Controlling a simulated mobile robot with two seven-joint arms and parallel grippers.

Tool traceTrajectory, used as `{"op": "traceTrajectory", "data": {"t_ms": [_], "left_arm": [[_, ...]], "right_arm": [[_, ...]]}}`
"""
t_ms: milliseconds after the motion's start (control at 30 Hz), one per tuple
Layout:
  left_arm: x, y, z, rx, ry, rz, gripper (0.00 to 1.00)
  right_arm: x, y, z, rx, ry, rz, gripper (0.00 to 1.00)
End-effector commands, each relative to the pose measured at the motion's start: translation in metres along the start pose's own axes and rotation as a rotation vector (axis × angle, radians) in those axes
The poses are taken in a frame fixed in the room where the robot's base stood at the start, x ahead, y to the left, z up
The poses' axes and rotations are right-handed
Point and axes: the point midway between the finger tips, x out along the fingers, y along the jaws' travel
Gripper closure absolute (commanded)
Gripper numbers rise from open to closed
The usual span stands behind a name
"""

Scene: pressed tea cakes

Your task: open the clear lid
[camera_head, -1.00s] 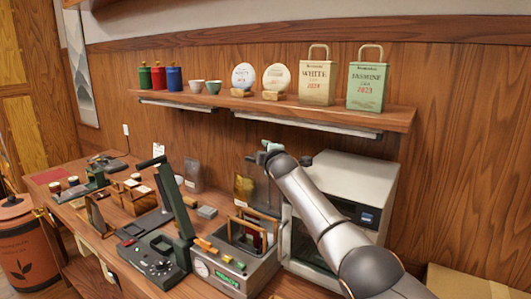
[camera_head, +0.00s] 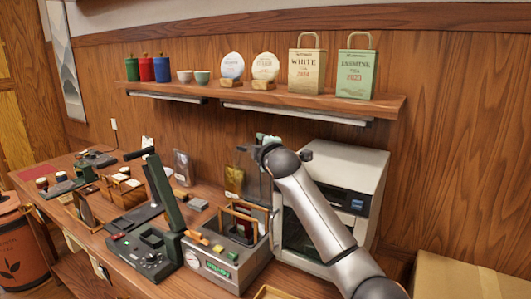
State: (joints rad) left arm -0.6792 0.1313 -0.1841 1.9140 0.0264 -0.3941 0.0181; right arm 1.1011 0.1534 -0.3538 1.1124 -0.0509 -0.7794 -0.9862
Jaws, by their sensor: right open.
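A grey machine (camera_head: 222,272) with a round dial, a green display and coloured buttons stands on the bench. My right gripper (camera_head: 263,141) is open above the panel, at the end of my silver arm. Whether it touches the panel's top edge cannot be told. My left gripper is not in view.
A dark press (camera_head: 143,256) with a raised lever stands left of the machine. The wall shelf (camera_head: 300,99) above holds tins, cups, tea cakes and bags.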

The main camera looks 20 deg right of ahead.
Motion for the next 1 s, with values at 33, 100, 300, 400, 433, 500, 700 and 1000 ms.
{"op": "traceTrajectory", "data": {"t_ms": [33,100,300,400,433,500,700,1000], "left_arm": [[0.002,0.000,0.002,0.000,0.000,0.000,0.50],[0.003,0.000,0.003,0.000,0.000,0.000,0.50],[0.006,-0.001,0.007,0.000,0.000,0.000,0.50],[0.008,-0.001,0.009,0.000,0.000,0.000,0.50],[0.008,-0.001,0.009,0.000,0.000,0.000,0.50],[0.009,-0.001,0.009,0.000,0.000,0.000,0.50],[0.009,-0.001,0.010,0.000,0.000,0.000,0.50],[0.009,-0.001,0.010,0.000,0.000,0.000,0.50]], "right_arm": [[-0.006,-0.002,0.001,-0.001,0.000,0.001,0.55],[-0.015,-0.002,0.000,-0.001,0.002,0.002,0.55],[-0.039,-0.001,-0.001,-0.002,0.003,0.004,0.55],[-0.050,0.000,-0.001,-0.001,0.003,0.005,0.55],[-0.052,0.000,-0.001,-0.001,0.002,0.004,0.55],[-0.057,0.000,-0.001,-0.001,0.002,0.004,0.55],[-0.064,0.001,-0.001,-0.001,0.003,0.003,0.55],[-0.064,0.001,-0.001,0.000,0.002,0.003,0.63]]}}
